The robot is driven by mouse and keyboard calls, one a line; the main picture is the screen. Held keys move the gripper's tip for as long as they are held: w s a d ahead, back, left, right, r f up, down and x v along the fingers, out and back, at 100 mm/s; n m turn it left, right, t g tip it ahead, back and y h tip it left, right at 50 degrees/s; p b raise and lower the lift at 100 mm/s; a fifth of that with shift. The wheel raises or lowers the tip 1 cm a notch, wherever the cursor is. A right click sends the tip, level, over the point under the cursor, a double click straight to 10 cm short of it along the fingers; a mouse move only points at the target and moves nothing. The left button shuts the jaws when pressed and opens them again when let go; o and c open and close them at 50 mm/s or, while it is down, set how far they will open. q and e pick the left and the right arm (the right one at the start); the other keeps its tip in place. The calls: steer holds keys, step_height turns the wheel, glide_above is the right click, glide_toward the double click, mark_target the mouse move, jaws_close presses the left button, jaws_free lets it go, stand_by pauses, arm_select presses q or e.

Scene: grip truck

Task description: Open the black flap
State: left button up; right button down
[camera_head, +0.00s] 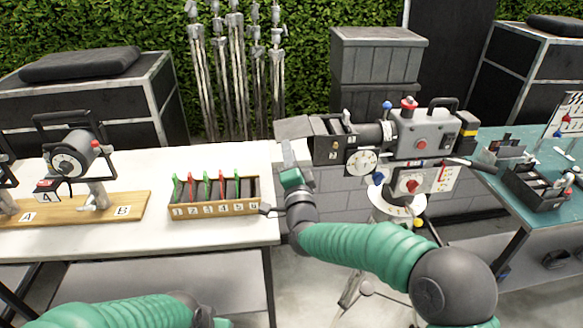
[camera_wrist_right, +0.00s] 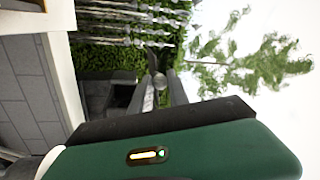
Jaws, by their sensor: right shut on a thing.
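The camera (camera_head: 420,130) stands on a support between the two tables, with a dark box at its front left end. The black flap (camera_head: 294,127) is a flat dark grey panel sticking out to the left from the top of that box. My right gripper (camera_head: 288,148) reaches up to the flap from below, its fingers at the panel's lower edge. In the right wrist view my fingers (camera_wrist_right: 160,85) are close together, shut on the flap, whose gripped edge is hard to make out. My left arm shows at the bottom left; its fingers are out of frame.
A white table (camera_head: 140,225) on the left holds a wooden rack (camera_head: 215,208) of coloured clips and a board (camera_head: 125,205) with a device. A teal table (camera_head: 500,200) with a black tray (camera_head: 535,188) stands at right. Stands and grey cases are behind.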

steer(key=shift+r+m+h+b, duration=0.25)
steer(key=shift+r+m+b, duration=0.2)
steer(key=shift+m, duration=0.35)
steer(key=shift+r+m+h+b, duration=0.25)
steer(key=shift+r+m+b, duration=0.15)
steer(key=shift+m, duration=0.4)
steer(key=shift+r, duration=0.1)
steer(key=c, duration=1.3)
jaws_free()
steer(key=shift+o, duration=0.2)
steer(key=b+v, duration=0.2)
steer(key=v, duration=1.4)
steer(key=shift+s+f+b, duration=0.3)
steer(key=shift+f+b, duration=0.05)
steer(key=shift+f, duration=0.05)
steer(key=shift+d, duration=0.1)
